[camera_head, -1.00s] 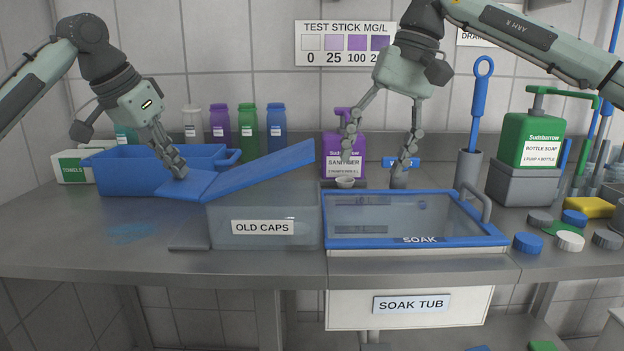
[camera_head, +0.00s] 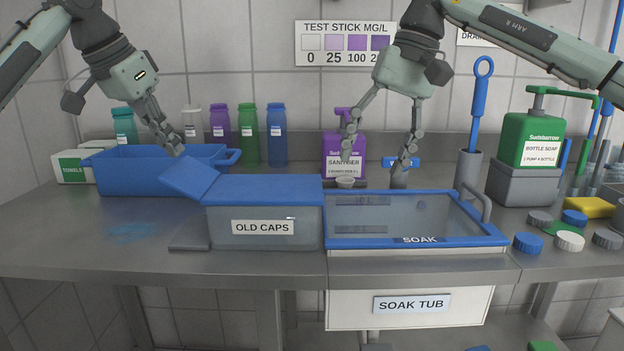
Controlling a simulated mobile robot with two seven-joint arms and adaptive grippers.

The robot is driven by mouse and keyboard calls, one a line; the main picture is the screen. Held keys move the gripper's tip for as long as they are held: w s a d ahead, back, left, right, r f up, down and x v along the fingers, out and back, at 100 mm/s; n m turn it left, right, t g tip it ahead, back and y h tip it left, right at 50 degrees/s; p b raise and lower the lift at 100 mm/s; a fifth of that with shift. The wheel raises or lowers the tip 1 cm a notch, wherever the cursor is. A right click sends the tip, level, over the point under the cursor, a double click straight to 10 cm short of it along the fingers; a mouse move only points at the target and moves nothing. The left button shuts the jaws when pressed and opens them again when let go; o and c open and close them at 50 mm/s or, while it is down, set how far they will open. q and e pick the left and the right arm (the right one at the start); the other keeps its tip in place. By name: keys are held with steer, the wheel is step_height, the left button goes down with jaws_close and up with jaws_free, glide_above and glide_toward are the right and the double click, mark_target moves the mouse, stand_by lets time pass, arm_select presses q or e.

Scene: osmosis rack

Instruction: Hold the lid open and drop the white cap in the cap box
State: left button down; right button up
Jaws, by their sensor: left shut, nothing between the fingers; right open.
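The cap box (camera_head: 222,232), a clear bin labelled OLD CAPS, stands mid-left on the counter. Its blue lid (camera_head: 265,188) lies shut across the top. The lid's blue flap (camera_head: 190,178) sticks out on the left, tilted up. My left gripper (camera_head: 177,150) is shut and empty above the flap, not touching it. My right gripper (camera_head: 380,162) is open, with nothing seen between its fingers, in front of the sanitiser bottle. A white cap (camera_head: 570,241) lies on the counter at the right among other caps.
The blue-rimmed soak tub (camera_head: 420,242) adjoins the cap box on the right. A blue bin (camera_head: 140,180) stands behind the flap.

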arm_select(q)
steer(key=shift+a+r, duration=0.15)
steer(key=shift+r, duration=1.45)
steer(key=shift+f, duration=0.1)
